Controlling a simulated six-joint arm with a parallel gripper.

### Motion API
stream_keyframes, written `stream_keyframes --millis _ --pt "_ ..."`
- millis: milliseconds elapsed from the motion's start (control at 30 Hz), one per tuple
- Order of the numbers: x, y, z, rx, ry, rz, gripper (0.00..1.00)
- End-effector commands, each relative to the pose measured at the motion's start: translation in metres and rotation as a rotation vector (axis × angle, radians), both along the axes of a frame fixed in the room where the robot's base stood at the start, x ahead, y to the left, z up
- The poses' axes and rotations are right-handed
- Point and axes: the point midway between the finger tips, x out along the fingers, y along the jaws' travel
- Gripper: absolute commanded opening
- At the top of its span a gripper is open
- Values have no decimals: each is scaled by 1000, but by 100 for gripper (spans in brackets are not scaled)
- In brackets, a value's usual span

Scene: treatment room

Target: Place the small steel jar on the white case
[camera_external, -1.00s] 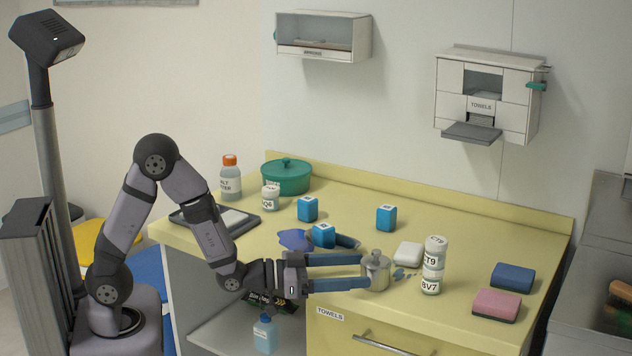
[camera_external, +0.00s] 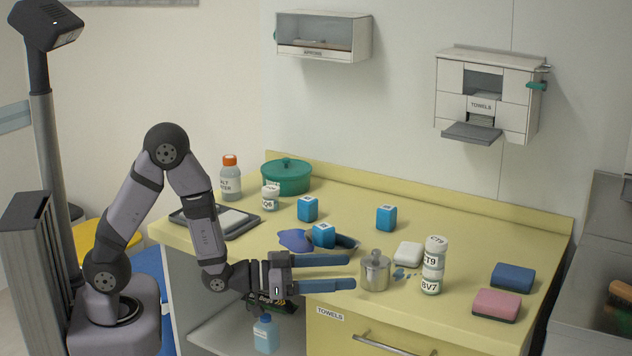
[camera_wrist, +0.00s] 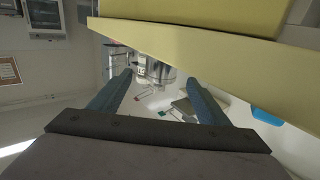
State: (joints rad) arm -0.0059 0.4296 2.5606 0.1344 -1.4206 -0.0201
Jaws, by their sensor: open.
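The small steel jar (camera_external: 375,274), with a knobbed lid, stands upright near the front edge of the yellow counter (camera_external: 455,240). The small white case (camera_external: 409,254) lies flat on the counter, just behind and to the right of the jar; its top is bare. My gripper (camera_external: 349,272) is open and empty at the counter's front edge. Its blue fingers point right toward the jar, with a small gap between their tips and it. In the wrist view my open fingers (camera_wrist: 160,80) show below the counter edge; I cannot clearly make out the jar there.
A stack of labelled white jars (camera_external: 432,266) stands right of the white case. A blue cube (camera_external: 323,235) and a dark dish (camera_external: 346,243) lie behind my fingers. A blue sponge (camera_external: 512,277) and a pink sponge (camera_external: 497,305) lie at the right.

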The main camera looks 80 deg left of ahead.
Motion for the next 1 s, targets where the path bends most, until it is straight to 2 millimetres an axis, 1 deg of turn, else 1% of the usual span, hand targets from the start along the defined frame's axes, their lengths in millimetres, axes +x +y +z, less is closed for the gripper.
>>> stream_keyframes --millis 200,400,700,833,1000 --pt "-2 0 6 -2 5 2 70" --pt "-10 -1 12 -3 7 9 70" --pt "-20 0 11 0 1 19 70" --pt "-16 0 8 1 -3 18 70" --pt "-3 -2 8 0 -4 18 70"
